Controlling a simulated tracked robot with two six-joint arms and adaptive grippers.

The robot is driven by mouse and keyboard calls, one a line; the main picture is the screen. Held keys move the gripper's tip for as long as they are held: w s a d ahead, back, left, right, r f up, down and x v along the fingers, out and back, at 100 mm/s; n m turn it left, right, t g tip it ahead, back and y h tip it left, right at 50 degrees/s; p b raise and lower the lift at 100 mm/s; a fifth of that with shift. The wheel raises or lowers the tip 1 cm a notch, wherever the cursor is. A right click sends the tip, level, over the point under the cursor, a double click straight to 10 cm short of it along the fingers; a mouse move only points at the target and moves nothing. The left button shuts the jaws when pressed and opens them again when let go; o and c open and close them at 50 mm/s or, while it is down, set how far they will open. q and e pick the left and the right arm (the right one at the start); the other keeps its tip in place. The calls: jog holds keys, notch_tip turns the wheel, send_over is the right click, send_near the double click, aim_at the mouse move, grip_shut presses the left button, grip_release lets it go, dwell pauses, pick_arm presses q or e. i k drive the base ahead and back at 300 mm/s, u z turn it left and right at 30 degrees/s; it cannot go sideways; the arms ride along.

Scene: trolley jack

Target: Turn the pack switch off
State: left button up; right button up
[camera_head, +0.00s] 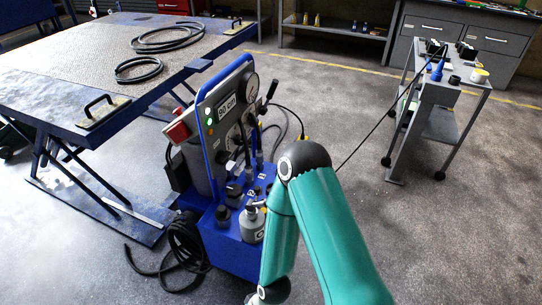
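The pack (222,245) is a blue wheeled unit standing on the floor left of centre. Its upright panel (222,92) carries a small display (227,107), lit green lamps (209,117) and a round gauge (248,87). A red part (178,131) sticks out at the panel's left side; I cannot tell whether this is the switch or what position the switch is in. Dark levers and knobs stand below the gauge. My teal arm bends in front of the pack's right side and hides part of it. Neither gripper can be made out.
A lift table (100,65) with coiled black hoses (138,70) stands at the left, beside the pack. Black hose (183,245) lies at the pack's base. A grey trolley (440,95) stands at the right, with a cable running towards the pack. The floor between is mostly clear.

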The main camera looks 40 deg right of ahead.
aim_at(222, 157)
jog(key=z, duration=0.75)
jog(key=i, duration=0.4)
jog(key=z, duration=0.05)
jog(key=k, duration=0.4)
jog(key=z, duration=0.05)
